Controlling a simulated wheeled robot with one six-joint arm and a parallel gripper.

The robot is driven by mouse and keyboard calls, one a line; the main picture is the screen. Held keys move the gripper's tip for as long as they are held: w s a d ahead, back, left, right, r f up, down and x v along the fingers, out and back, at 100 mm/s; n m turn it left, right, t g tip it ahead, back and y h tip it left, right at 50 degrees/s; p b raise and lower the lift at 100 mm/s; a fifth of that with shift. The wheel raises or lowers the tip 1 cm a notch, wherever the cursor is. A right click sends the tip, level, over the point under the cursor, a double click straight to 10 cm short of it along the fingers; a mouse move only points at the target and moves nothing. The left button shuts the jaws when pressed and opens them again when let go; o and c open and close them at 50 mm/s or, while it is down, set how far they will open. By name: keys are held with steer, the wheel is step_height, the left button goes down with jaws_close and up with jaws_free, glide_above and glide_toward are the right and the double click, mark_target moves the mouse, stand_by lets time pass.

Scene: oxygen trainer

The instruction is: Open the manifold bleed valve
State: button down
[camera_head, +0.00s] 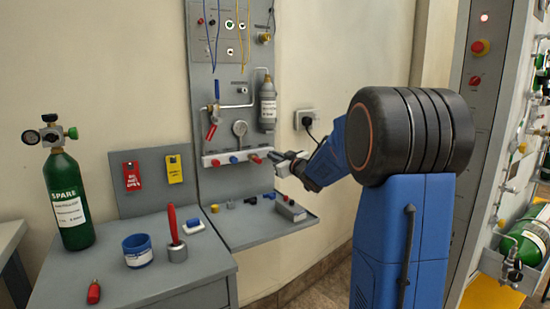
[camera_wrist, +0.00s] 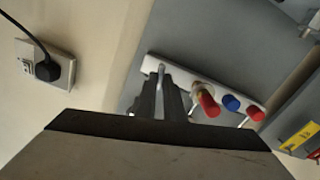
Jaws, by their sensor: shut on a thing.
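The manifold (camera_head: 225,161) is a white bar low on the grey wall panel, with red, blue and red knobs along its front. It also shows in the wrist view (camera_wrist: 178,70). My gripper (camera_head: 277,157) is at the manifold's right end in the head view. In the wrist view its dark fingers (camera_wrist: 163,88) are shut around a thin, pale metal stem (camera_wrist: 161,72) at the end of the bar, which looks like the bleed valve. The fingers hide most of the valve, and its turn position cannot be told.
A red knob (camera_wrist: 208,103) is close beside the fingers. A grey shelf (camera_head: 240,232) with small parts lies below. A wall socket with a plugged cable (camera_head: 306,120) is to the right. The spare green cylinder (camera_head: 68,200) stands on the left bench.

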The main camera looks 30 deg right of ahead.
steer(key=shift+f+n, duration=0.2)
steer(key=shift+n, duration=5.25)
steer(key=shift+f+n, duration=0.2)
steer(key=shift+n, duration=5.3)
steer(key=shift+f+n, duration=0.2)
steer(key=shift+n, duration=5.25)
steer(key=c, duration=1.9)
jaws_free()
steer(key=shift+r, duration=0.1)
steer(key=shift+o, duration=0.2)
